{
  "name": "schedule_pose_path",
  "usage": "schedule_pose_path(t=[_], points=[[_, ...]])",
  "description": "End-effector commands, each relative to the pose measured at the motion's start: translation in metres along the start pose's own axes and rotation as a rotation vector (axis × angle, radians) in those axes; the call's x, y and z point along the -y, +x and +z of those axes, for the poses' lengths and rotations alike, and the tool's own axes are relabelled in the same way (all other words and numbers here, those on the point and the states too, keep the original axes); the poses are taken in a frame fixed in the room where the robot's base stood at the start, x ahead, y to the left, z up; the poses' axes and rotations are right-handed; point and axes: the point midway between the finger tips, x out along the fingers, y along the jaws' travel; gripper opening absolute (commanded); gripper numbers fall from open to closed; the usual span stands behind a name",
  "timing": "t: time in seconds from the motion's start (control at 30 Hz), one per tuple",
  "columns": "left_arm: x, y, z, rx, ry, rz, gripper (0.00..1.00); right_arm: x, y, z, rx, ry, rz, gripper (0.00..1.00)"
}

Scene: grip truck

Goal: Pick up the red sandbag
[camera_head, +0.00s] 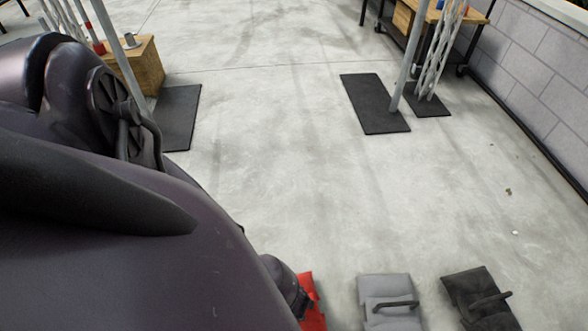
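A red sandbag (311,302) shows at the bottom edge of the head view. My own dark arm covers its left part, and the frame edge cuts off its near end. Only a narrow red strip of it is visible on the floor. The dark arm fills the left of the view, and its dark end part sits beside or over the sandbag. I cannot tell whether they touch. No gripper fingers are visible, left or right.
A grey sandbag (388,290) and a black sandbag (470,288) with handles lie to the right of the red one. Black mats (374,103) with poles, a wooden box (142,66) and a wheeled bench stand farther back. The middle floor (290,190) is clear. A block wall (540,65) runs along the right.

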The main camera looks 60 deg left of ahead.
Motion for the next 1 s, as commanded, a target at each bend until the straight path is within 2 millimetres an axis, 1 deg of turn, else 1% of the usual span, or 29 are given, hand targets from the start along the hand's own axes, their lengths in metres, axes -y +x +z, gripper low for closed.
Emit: schedule_pose_path(t=[0.17, 0.2, 0.37, 0.4, 0.5, 1.0], points=[[0.0006, -0.0009, -0.0016, -0.002, 0.000, -0.001, 0.46, -0.0003, -0.0001, -0.0008, -0.002, 0.000, 0.001, 0.43], [0.0005, -0.0009, -0.0016, -0.002, 0.000, 0.000, 0.43, -0.0002, -0.0001, -0.0008, -0.002, 0.000, 0.001, 0.43], [0.0004, -0.0009, -0.0014, -0.002, 0.000, 0.000, 0.19, -0.0001, -0.0001, -0.0006, -0.001, 0.000, 0.000, 0.43], [0.0004, -0.0008, -0.0014, -0.002, 0.000, 0.000, 0.13, -0.0001, -0.0001, -0.0006, -0.001, 0.000, 0.000, 0.43], [0.0004, -0.0008, -0.0012, -0.002, 0.000, 0.000, 0.00, 0.0000, 0.0000, -0.0005, -0.001, 0.000, 0.000, 0.43], [0.0014, -0.0016, -0.0027, -0.003, -0.001, -0.002, 0.00, 0.0001, 0.0000, -0.0007, 0.000, 0.000, 0.000, 0.43]])
